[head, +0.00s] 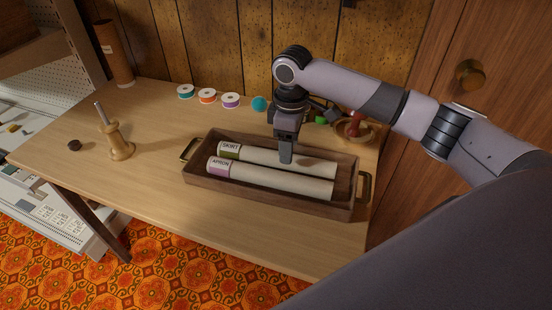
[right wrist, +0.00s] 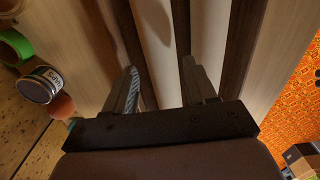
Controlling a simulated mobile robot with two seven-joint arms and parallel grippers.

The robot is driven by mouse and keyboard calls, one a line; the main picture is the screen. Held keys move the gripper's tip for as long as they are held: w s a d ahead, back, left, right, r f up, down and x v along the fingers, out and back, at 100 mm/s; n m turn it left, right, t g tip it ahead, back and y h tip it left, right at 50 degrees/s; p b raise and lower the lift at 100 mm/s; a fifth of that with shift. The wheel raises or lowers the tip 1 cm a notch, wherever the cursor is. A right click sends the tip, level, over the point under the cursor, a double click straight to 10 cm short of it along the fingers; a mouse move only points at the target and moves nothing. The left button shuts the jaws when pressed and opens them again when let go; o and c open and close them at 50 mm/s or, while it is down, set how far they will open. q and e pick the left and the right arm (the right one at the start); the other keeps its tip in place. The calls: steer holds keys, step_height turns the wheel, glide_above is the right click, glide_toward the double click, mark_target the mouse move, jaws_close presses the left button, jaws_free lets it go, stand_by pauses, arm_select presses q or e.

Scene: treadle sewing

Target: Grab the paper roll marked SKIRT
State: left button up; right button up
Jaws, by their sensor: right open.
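The paper roll marked SKIRT (head: 262,156), cream with a green-banded label at its left end, lies at the back of a dark wooden tray (head: 271,200). The roll marked APRON (head: 280,184), with a purple band, lies in front of it. My right gripper (head: 286,158) points down over the middle of the SKIRT roll. In the right wrist view its open fingers (right wrist: 159,70) stand on either side of the SKIRT roll (right wrist: 156,35); whether they touch it I cannot tell. The APRON roll (right wrist: 208,40) lies outside them. My left gripper is not in view.
Thread spools (head: 207,96), a teal ball (head: 260,104) and a wooden bowl (head: 354,130) stand behind the tray. A wooden spool stand (head: 119,143) and a small dark knob (head: 74,145) are at the left.

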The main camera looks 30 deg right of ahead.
mark_target(276, 159)
steer(key=f, duration=0.4)
steer(key=shift+a, duration=0.2)
steer(key=c, duration=0.8)
steer(key=shift+c, duration=0.2)
